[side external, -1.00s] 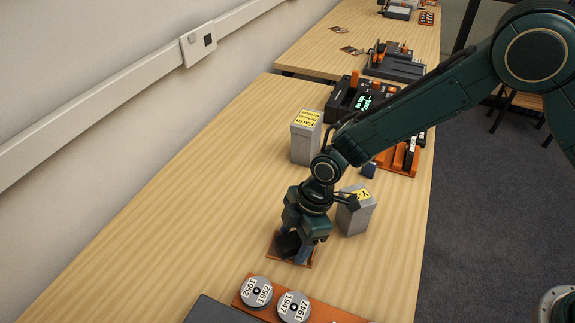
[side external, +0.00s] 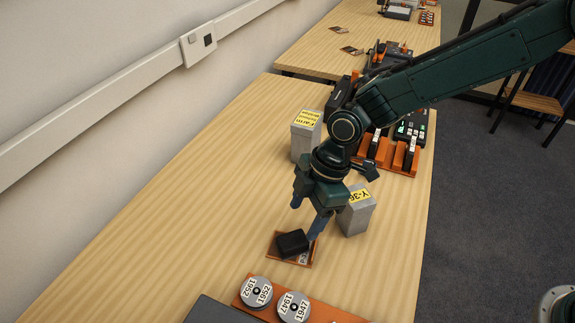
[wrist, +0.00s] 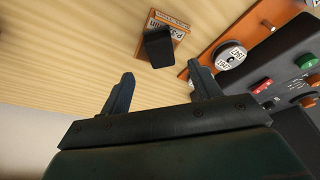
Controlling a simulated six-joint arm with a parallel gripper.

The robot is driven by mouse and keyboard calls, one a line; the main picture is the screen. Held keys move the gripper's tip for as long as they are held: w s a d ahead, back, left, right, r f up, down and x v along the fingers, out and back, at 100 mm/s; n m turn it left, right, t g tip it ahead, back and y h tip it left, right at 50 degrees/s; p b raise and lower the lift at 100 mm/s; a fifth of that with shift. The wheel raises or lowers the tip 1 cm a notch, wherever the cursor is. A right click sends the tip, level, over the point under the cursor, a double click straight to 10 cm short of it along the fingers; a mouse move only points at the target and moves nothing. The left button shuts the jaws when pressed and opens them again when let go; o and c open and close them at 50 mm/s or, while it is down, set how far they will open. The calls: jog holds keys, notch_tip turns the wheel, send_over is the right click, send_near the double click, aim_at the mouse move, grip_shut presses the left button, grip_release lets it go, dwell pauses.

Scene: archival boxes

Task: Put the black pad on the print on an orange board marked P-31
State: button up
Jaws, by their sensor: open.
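The black pad (side external: 292,243) lies on a small orange board (side external: 271,247) on the wooden table, covering much of the print there. In the wrist view the pad (wrist: 158,47) sits below a white label (wrist: 167,23) whose text starts with P-3; the rest is hard to read. My gripper (side external: 305,221) is open and empty, just above the board, with its fingers apart. In the wrist view the gripper (wrist: 160,72) shows nothing between its fingertips, and the pad lies beyond them.
A grey box marked Y-36 (side external: 356,213) stands close to my gripper, and another grey box (side external: 305,141) stands farther back. An orange rack with round reels (side external: 257,291) is at the front. The table's left side is clear.

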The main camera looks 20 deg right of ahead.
jog(key=shift+v, duration=2.15)
jog(key=s+d+r+m+t, duration=0.1)
jog(key=s+d+r+m, duration=0.15)
jog(key=d+r, duration=0.3)
jog(key=s+d+r+m+t+h, duration=0.1)
jog(key=d+r+m, duration=0.2)
jog(key=d+r, duration=0.25)
jog(key=s+d+r+m+t, duration=0.1)
jog(key=s+d+r+m, duration=0.1)
jog(key=d+r+m, duration=0.3)
jog(key=s+d+r+m+t+h, duration=0.2)
jog(key=s+d+m, duration=0.5)
jog(key=s+d, duration=0.7)
jog(key=shift+s+r+t, duration=0.3)
jog(key=shift+s, duration=0.85)
